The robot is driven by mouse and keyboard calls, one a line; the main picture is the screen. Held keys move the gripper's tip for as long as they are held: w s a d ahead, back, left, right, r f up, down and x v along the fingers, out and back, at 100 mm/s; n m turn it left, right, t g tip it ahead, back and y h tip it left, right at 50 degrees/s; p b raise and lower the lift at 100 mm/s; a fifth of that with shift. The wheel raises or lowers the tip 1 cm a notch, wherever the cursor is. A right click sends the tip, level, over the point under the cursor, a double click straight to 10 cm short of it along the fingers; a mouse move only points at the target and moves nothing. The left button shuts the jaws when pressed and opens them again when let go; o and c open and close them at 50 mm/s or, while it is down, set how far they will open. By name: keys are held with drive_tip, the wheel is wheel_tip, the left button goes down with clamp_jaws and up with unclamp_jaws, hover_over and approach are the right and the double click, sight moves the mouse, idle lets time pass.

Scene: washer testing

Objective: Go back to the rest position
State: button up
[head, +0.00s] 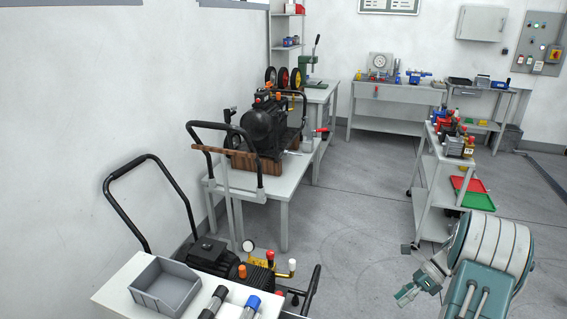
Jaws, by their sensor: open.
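My arm shows at the lower right, in white and teal. My gripper (407,294) sits at its left side, small in the picture, pointing down and left over bare grey floor. It is open, and nothing shows between its fingers. It is apart from the tables and the trolley. Part of my arm is cut off by the bottom edge.
A white table (112,295) with a grey bin (165,287) stands at lower left, beside a black wheeled machine (215,255). A black compressor (262,130) sits on a table behind. A white trolley (424,190) stands right of centre. The floor between (350,220) is clear.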

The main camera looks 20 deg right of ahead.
drive_tip(key=a+r+n+h, duration=0.6)
drive_tip(key=a+r+n, duration=0.6)
drive_tip(key=a+r, duration=0.5)
drive_tip(key=s+a+r+n+t+h, duration=0.3)
drive_tip(key=s+a+r+n+t, duration=0.2)
drive_tip(key=s+a+n, duration=0.7)
drive_tip(key=a+r+n, duration=0.1)
drive_tip(key=n, duration=0.1)
drive_tip(key=shift+a+r+n+h, duration=0.2)
drive_tip(key=shift+a+n+h, duration=0.1)
drive_tip(key=shift+a+h, duration=0.1)
